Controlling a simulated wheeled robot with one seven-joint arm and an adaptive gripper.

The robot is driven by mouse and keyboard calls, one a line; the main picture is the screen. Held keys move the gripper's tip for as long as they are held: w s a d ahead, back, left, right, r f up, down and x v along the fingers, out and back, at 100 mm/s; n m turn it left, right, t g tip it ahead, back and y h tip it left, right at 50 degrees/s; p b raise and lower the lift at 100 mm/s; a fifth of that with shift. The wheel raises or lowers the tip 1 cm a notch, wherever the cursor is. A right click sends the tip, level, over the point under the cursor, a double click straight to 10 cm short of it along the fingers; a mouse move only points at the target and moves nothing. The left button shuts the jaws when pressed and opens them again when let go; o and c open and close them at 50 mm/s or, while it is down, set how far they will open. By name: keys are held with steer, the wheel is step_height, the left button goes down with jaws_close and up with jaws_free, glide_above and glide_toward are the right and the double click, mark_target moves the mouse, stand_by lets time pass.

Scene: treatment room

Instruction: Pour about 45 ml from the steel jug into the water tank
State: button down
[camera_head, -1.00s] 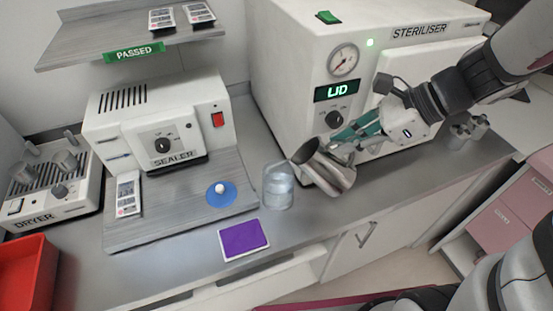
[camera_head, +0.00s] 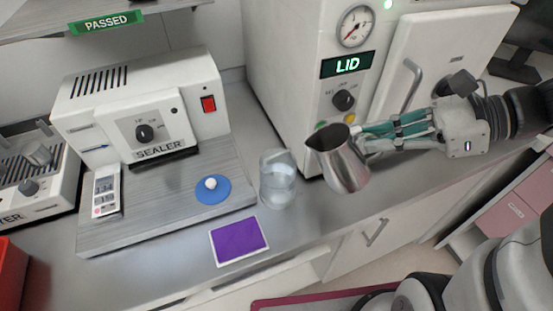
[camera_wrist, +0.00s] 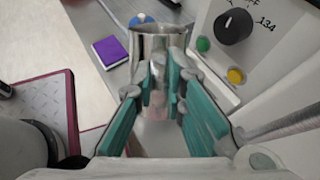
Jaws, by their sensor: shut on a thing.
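The steel jug (camera_head: 342,160) is held in front of the steriliser, slightly tilted, with its spout to the left. My gripper (camera_head: 372,136) is shut on the jug from its right side. In the wrist view the jug (camera_wrist: 158,42) stands between the teal fingers of my gripper (camera_wrist: 160,85). A clear container (camera_head: 277,180), which looks like the water tank, stands on the counter left of the jug, with clear liquid in it. The jug is apart from it. The jug's contents are hidden.
A purple pad (camera_head: 239,241) lies at the counter's front edge. A blue disc with a white knob (camera_head: 212,188) lies on the sealer's grey board (camera_head: 150,215). The steriliser (camera_head: 290,70) stands close behind the jug. A red bin (camera_head: 10,275) is at far left.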

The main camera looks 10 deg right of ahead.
steer(key=shift+s+d+f+t+y+b, duration=0.3)
steer(key=shift+d+f+y+b, duration=0.4)
steer(key=shift+b, duration=0.8)
steer(key=shift+s+d+f+t+y+b, duration=0.2)
steer(key=shift+d+f+t+y+b, duration=0.15)
steer(key=shift+d+y+b, duration=0.85)
steer(key=shift+s+d+f+t+y+b, duration=0.25)
steer(key=shift+d+f+y+b, duration=0.3)
steer(key=shift+b, duration=1.2)
steer(key=shift+s+a+y, duration=0.1)
steer(key=shift+a+y, duration=0.05)
steer(key=shift+y, duration=0.1)
